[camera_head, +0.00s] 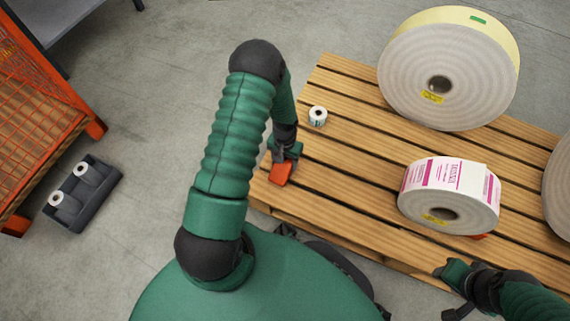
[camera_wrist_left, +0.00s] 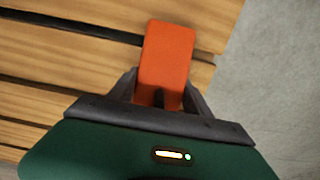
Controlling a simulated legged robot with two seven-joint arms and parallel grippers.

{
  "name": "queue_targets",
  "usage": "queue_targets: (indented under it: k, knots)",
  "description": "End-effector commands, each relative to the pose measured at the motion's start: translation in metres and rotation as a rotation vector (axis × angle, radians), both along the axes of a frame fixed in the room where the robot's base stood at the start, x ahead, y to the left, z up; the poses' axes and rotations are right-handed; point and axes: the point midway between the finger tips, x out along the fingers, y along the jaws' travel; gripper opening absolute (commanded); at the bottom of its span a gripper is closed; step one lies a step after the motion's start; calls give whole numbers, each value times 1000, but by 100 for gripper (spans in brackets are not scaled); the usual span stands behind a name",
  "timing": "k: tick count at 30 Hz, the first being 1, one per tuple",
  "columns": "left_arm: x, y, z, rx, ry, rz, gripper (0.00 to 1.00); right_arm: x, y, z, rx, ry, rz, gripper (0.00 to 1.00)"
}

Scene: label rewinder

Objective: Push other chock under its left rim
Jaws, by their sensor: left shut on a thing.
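My left gripper (camera_head: 283,163) is shut on an orange chock (camera_head: 280,174) at the left end of the wooden pallet. In the left wrist view the chock (camera_wrist_left: 168,55) stands up between the two dark fingers, with pallet boards below. The roll with pink-and-white labels (camera_head: 447,198) rests on the pallet, well to the right of my left gripper. A second orange chock (camera_head: 479,237) shows only as a sliver at the roll's lower right edge. My right gripper (camera_head: 447,291) is at the front edge of the pallet, below the roll, with fingers apart and nothing visible between them.
A large pale roll (camera_head: 447,75) stands behind the labelled roll, and another roll (camera_head: 560,190) is cut off at the right. A small roll (camera_head: 318,115) sits near my left gripper. Bare pallet boards (camera_head: 345,165) lie between the left gripper and the labelled roll.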

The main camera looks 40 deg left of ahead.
Motion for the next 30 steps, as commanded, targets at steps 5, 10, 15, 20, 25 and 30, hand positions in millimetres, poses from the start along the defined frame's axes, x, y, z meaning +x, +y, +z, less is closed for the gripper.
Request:
queue_targets:
  k: [5,10,15,20,25,30]
  knots:
    - [2,1,2,3,-6,1,0,1,0,3,0,-2,0,36]
    - [1,1,-1,3,-5,1,64,1,0,2,0,-2,0,36]
    - [1,1,-1,3,-5,1,80,1,0,2,0,-2,0,36]
    - [1,1,-1,2,-4,1,80,1,0,2,0,-2,0,36]
    - [1,1,-5,2,-4,2,80,1,0,-7,0,-2,0,36]
    - [2,1,36,3,-6,2,80,1,0,26,0,-2,0,36]
